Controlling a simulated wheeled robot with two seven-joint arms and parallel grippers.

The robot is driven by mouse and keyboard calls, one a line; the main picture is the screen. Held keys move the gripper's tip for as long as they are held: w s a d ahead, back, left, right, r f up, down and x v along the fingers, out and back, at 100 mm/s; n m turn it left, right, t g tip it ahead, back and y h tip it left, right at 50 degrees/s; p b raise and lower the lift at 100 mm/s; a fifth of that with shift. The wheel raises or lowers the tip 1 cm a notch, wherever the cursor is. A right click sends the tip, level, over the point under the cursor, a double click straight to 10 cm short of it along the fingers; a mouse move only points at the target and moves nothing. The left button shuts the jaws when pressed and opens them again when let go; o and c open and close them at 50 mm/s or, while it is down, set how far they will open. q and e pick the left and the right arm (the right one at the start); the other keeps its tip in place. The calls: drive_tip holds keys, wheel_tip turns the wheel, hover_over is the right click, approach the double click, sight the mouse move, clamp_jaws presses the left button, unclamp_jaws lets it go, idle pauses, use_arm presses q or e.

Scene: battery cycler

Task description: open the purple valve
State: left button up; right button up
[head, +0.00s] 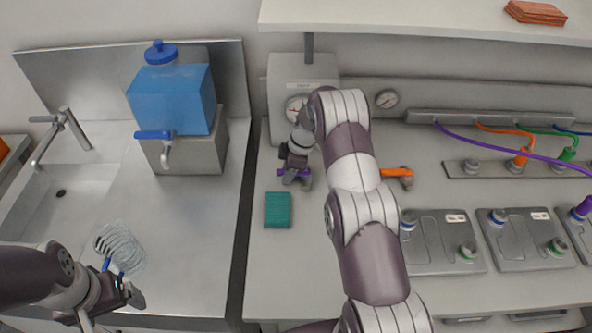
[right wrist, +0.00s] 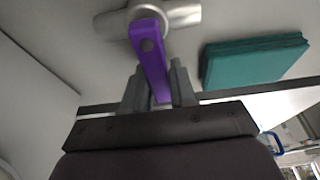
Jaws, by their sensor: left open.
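The purple valve handle (right wrist: 152,62) shows in the right wrist view, running from a grey metal pipe fitting (right wrist: 178,14) down between the two fingers of my right gripper (right wrist: 158,88). The fingers sit close against both sides of the handle and look shut on it. In the head view, my right gripper (head: 296,180) is down at the bench, left of my right arm, and only a little purple of the valve (head: 281,172) shows. My left gripper (head: 112,308) is open and empty at the lower left, near the sink counter's front.
A teal block (head: 278,210) lies just in front of the valve; it also shows in the right wrist view (right wrist: 253,60). An orange valve handle (head: 397,172) is right of my arm. Batteries (head: 440,240) stand farther right. A clear coil (head: 118,248) lies near my left gripper.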

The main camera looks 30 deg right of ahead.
drive_tip(key=shift+s+f+n+b, duration=0.1)
drive_tip(key=shift+f+n+b, duration=0.1)
drive_tip(key=shift+n+b, duration=0.15)
drive_tip(key=shift+s+a+f+n+g+b, duration=0.15)
drive_tip(key=shift+s+n+g+b, duration=0.35)
drive_tip(key=shift+n+b, duration=0.7)
drive_tip(key=shift+s+n+b, duration=0.35)
drive_tip(key=shift+n+b, duration=0.1)
drive_tip(key=shift+n, duration=0.3)
drive_tip(key=shift+s+r+n+g+p, duration=0.3)
drive_tip(key=shift+r+n+p, duration=0.2)
drive_tip(key=shift+n, duration=0.1)
drive_tip(key=shift+s+f+n, duration=0.1)
drive_tip(key=shift+s+n, duration=0.05)
drive_tip(key=shift+n, duration=0.15)
